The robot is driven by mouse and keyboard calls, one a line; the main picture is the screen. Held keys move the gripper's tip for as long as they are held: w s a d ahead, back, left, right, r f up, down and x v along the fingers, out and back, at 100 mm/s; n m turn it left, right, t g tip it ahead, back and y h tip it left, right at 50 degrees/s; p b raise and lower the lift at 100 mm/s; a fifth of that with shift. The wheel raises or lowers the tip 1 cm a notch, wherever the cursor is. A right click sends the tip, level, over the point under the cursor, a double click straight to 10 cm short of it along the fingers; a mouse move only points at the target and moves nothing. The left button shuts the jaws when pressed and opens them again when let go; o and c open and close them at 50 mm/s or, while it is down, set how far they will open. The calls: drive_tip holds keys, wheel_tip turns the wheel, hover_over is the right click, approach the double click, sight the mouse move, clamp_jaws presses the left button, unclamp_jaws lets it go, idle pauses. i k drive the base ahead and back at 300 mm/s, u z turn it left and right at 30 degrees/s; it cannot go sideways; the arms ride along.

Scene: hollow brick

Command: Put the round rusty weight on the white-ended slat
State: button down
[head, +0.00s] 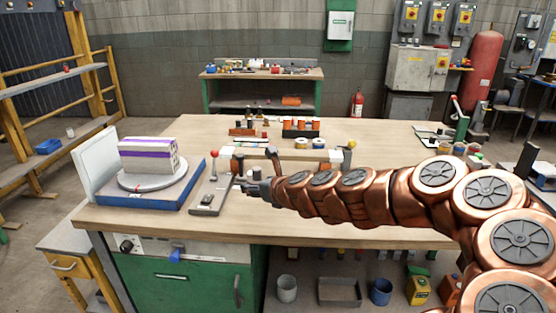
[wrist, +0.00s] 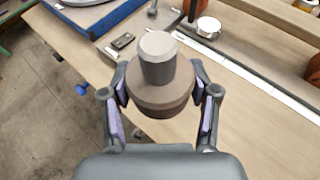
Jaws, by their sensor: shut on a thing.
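The round rusty weight (wrist: 160,95) is a brownish stepped cylinder with a narrower grey top. My gripper (wrist: 160,108) is shut on it, with a finger on each side, and it looks upright in the wrist view. In the head view my gripper (head: 250,187) is over the front left of the bench, beside the grey lever plate; the weight is hard to make out there. A long pale slat (head: 285,153) lies across the bench behind my gripper, with a whitish right end. A long white strip (wrist: 245,77) runs beyond the weight in the wrist view; I cannot tell if it is that slat.
A striped brick (head: 148,158) sits on a round turntable with a blue base (head: 170,195) at the left. A grey plate (head: 207,200) with a red-knobbed lever stands beside it. Small trays and rolls stand farther back. The bench front (head: 330,228) is clear.

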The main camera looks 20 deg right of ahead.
sight(281, 154)
drive_tip(key=z, duration=0.05)
drive_tip(key=k, duration=1)
drive_tip(key=u, duration=0.95)
drive_tip(key=i, duration=1.55)
drive_tip(key=z, duration=0.8)
drive_tip(key=i, duration=0.4)
drive_tip(key=z, duration=0.4)
